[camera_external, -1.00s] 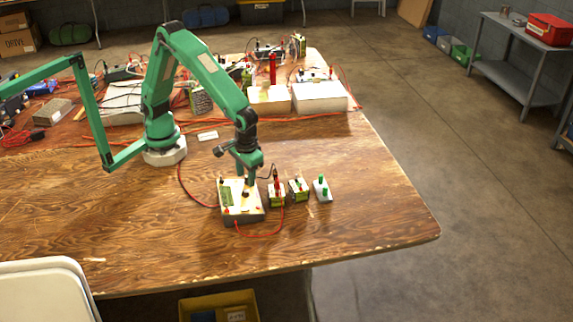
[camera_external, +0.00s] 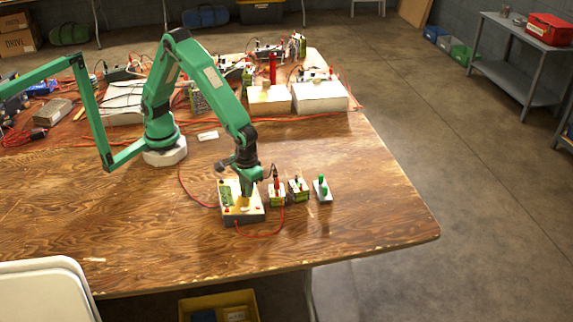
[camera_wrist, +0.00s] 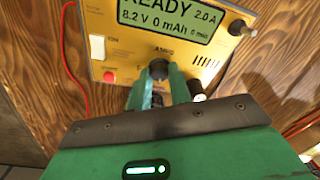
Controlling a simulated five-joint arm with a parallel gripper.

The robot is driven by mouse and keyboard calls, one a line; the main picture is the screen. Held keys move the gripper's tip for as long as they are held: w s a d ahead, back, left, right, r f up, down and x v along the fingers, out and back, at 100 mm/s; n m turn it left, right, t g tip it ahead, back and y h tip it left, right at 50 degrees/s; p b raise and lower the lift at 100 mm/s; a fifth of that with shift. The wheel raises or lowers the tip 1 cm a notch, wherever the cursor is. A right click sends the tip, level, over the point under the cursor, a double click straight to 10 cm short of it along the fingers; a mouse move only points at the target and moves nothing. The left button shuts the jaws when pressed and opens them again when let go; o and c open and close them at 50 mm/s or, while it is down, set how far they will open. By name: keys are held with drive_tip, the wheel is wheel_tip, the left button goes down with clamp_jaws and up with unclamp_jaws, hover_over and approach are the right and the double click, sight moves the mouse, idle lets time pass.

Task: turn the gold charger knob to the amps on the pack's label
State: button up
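The gold charger (camera_external: 242,214) sits near the table's front, and its yellow face (camera_wrist: 112,72) fills the upper wrist view. Its display (camera_wrist: 170,18) reads READY, 2.0 A, 8.2 V, 0 mAh. The dark knob (camera_wrist: 158,68) is below the word AMPS. My gripper (camera_external: 246,204) points down over the charger. In the wrist view my gripper's (camera_wrist: 159,76) green fingers are apart, one on each side of the knob; firm contact is not visible.
A red cable (camera_external: 262,235) loops in front of the charger. White boxes (camera_external: 320,97) and other gear crowd the table's back. The front right tabletop is clear.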

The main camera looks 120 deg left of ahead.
clamp_jaws()
drive_tip(key=shift+m, duration=0.3)
drive_tip(key=shift+m+t, duration=0.4)
drive_tip(key=shift+m, duration=1.5)
drive_tip(key=o, duration=0.5)
unclamp_jaws()
drive_tip(key=shift+o, duration=0.2)
drive_tip(key=shift+w+r, duration=0.1)
drive_tip(key=shift+r, duration=3.85)
